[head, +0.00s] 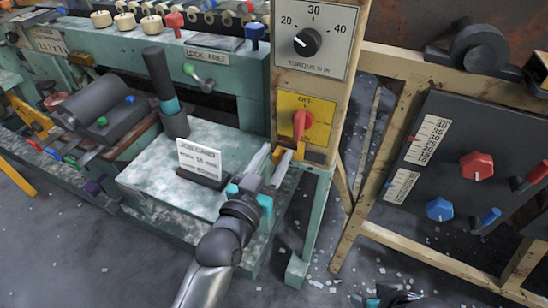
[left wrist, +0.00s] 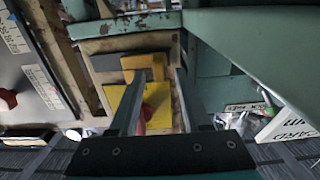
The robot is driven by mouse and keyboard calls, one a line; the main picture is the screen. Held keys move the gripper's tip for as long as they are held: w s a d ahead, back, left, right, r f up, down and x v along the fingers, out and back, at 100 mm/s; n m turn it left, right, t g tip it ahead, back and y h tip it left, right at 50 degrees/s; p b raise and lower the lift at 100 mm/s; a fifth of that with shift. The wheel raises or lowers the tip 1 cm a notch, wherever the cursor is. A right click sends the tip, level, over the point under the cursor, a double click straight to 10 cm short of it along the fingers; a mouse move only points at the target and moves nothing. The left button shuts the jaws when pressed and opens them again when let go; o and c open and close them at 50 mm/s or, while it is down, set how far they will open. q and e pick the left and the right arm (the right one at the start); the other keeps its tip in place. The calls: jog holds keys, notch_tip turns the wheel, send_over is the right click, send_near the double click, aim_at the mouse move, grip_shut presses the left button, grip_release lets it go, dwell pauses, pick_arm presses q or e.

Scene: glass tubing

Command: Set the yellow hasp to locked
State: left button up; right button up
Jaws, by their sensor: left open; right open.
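The yellow hasp (head: 299,151) is an orange-yellow piece just below the yellow plate (head: 322,128) with the red OFF switch (head: 303,122), on the beige post. In the left wrist view the hasp (left wrist: 145,65) lies between the fingertips, with the yellow plate (left wrist: 157,100) and red knob (left wrist: 142,122) behind the fingers. My left gripper (head: 268,162) is open at the hasp, one finger on each side; I cannot tell whether either finger touches it. It also shows in the left wrist view (left wrist: 158,74). My right gripper (head: 388,297) is only partly in view at the bottom edge, away from the hasp.
A torque dial (head: 306,41) sits above the switch plate. A job card (head: 200,160) stands on the green bench (head: 150,180) left of my left gripper. A dark panel (head: 450,150) with red and blue knobs stands at right. Glass shards litter the floor.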

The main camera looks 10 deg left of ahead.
pick_arm(q)
jog(key=shift+c, duration=0.2)
grip_shut()
dwell(1.3)
